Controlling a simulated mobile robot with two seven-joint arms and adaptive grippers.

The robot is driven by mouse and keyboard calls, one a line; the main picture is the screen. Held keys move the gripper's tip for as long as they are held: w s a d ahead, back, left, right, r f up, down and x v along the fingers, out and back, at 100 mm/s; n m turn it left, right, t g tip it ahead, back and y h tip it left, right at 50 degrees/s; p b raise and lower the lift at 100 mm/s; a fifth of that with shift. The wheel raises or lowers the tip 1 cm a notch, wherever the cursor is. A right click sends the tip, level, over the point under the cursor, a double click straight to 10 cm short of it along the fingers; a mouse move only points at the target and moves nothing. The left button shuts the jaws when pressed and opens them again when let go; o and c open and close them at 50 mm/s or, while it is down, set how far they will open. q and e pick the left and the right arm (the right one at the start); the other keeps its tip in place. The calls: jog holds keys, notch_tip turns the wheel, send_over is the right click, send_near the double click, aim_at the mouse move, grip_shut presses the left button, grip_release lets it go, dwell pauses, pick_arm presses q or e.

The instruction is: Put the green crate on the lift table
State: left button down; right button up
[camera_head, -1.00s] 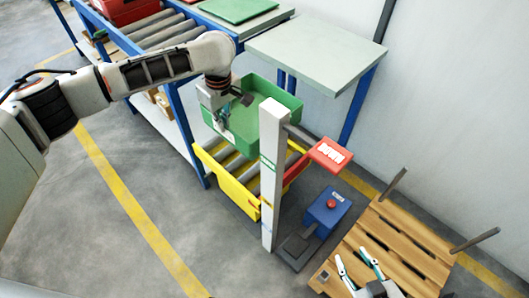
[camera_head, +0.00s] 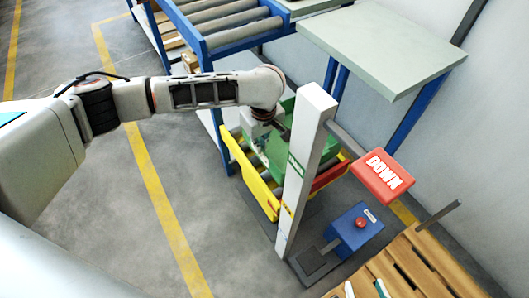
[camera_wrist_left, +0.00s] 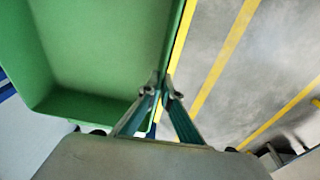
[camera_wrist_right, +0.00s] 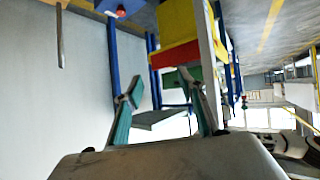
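The green crate (camera_head: 290,118) is at the lift table, partly behind the white post and my left arm. The lift table (camera_head: 235,160) has a yellow and red frame with rollers. The crate sits low within its frame; I cannot tell whether its bottom rests on the rollers. My left gripper (camera_head: 262,140) is at the crate's near left wall. In the left wrist view, its fingers (camera_wrist_left: 163,90) are close together on the rim of the crate (camera_wrist_left: 95,50). My right gripper (camera_wrist_right: 160,88) is empty with its fingers spread; only its fingertips show in the head view (camera_head: 366,290).
A white post (camera_head: 306,165) stands before the lift table, with a red DOWN sign (camera_head: 382,174) and a blue button box (camera_head: 354,230). A roller conveyor (camera_head: 225,20) and a grey table (camera_head: 380,45) stand behind. A wooden pallet (camera_head: 425,265) lies at lower right.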

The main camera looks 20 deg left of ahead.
aim_at(261, 155)
pick_arm(q)
jog(key=shift+w+f, duration=0.1)
jog(key=shift+f, duration=0.25)
notch_tip(261, 155, down, 5)
jog(key=b, duration=0.2)
jog(key=shift+r+b, duration=0.15)
jog(key=shift+b, duration=0.2)
jog(key=shift+r, duration=0.45)
pick_arm(e)
jog(key=shift+w+a+r+m+t+y, duration=0.2)
jog(key=shift+w+a+r, duration=0.15)
jog(key=shift+a+r, duration=0.25)
jog(key=shift+w+a+r+m+t+y, duration=0.2)
jog(key=shift+w+a+r, duration=0.15)
jog(key=shift+a+r, duration=0.2)
pick_arm(q)
jog(key=shift+f+p, duration=0.1)
jog(key=shift+p, duration=0.2)
pick_arm(e)
jog(key=shift+d+r, duration=0.1)
pick_arm(q)
jog(key=c, duration=2.3)
grip_release()
jog(key=shift+f, duration=0.1)
pick_arm(e)
jog(key=shift+s+f, duration=0.25)
jog(key=shift+f, duration=0.25)
